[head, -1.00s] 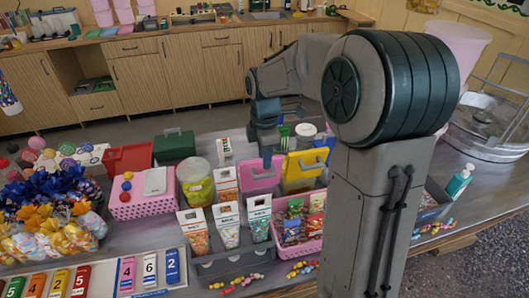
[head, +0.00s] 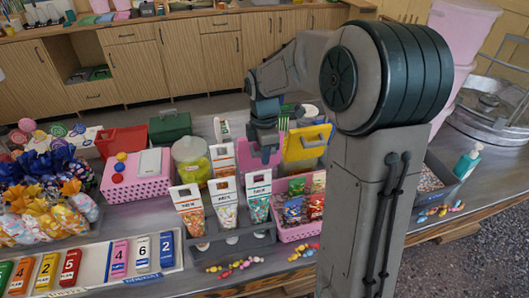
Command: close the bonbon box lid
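A pink panel with a handle (head: 246,161) stands upright in the middle of the table, and a yellow one with a grey handle (head: 318,139) stands beside it on the right. They look like raised box lids; I cannot tell for sure which belongs to the bonbon box. My gripper (head: 266,152) points down at the pink panel and covers its upper middle. Whether it touches the panel is unclear. The fingers are small and partly lost against the panel, so their opening does not show. The box below is mostly hidden by sweet cartons.
Several mix cartons (head: 224,203) stand in a grey tray in front. A pink basket of packets (head: 297,232) is to their right. Loose sweets lie at the front edge.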

